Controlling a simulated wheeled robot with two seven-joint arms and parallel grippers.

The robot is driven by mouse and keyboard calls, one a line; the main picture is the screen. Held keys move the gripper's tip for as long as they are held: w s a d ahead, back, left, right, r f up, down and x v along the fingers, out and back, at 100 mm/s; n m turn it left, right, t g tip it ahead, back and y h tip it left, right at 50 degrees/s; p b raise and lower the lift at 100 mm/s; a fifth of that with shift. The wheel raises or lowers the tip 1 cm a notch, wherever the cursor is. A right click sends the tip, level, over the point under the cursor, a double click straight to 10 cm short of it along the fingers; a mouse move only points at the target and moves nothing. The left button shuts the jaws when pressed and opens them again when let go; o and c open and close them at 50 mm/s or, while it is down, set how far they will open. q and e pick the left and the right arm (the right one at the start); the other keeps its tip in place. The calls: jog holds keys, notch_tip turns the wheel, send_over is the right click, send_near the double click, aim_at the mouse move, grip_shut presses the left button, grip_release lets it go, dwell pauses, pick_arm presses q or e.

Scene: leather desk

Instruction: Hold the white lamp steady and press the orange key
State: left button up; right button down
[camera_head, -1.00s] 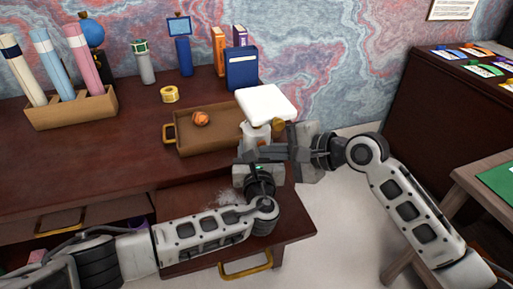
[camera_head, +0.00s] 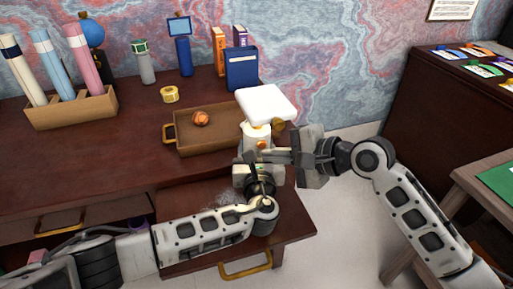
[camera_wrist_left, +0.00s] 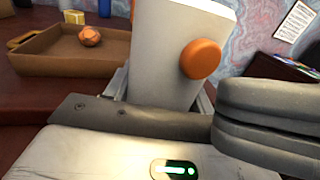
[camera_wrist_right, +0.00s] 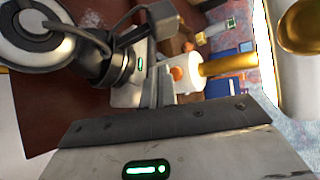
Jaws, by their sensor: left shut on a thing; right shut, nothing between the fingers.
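The white lamp (camera_head: 265,104) stands upright near the desk's right end, a brass knob at its side. Its orange round key (camera_head: 261,145) faces me, low on the white body. The key shows large in the left wrist view (camera_wrist_left: 200,59) and small in the right wrist view (camera_wrist_right: 178,73). My left gripper (camera_head: 252,160) is shut on the lamp's body below the key. My right gripper (camera_head: 276,156) is shut and empty, its tips just right of the lamp and near the key. I cannot tell whether they touch the lamp.
A brown tray (camera_head: 182,152) with an orange crumpled ball (camera_head: 200,119) lies left of the lamp. A drawer (camera_head: 292,226) is pulled out below. Books and bottles stand behind, and a wooden holder (camera_head: 72,113) with tubes at left. Free floor lies right of the desk.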

pick_arm(q)
jog(key=shift+f, duration=0.1)
pick_arm(e)
jog(key=s, duration=0.2)
jog(key=s+d, duration=0.2)
jog(key=s, duration=0.1)
jog(key=shift+s, duration=0.3)
pick_arm(q)
jog(key=o, duration=1.4)
jog(key=shift+c, duration=0.2)
